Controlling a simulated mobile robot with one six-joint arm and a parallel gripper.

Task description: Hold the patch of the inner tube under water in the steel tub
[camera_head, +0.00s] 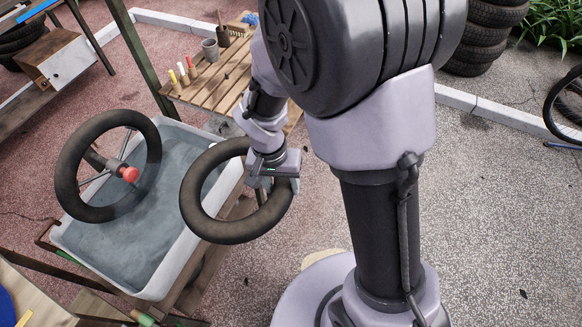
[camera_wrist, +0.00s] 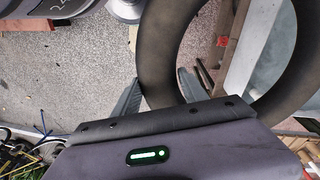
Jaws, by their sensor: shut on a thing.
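The black inner tube (camera_head: 192,208) is held by my gripper (camera_head: 272,182) at its right side, tilted. It appears above and over the right edge of the steel tub (camera_head: 152,291), which is pale-walled and filled with grey water (camera_head: 130,250). In the wrist view the tube (camera_wrist: 160,50) passes between the two fingers of my gripper (camera_wrist: 158,94), with the tub's pale wall (camera_wrist: 243,70) behind it. I cannot make out the patch in either view. The tube's exact height over the water is hard to tell.
A dark ring (camera_head: 68,165) with metal spokes and a red knob (camera_head: 130,174) stands at the tub's left part.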

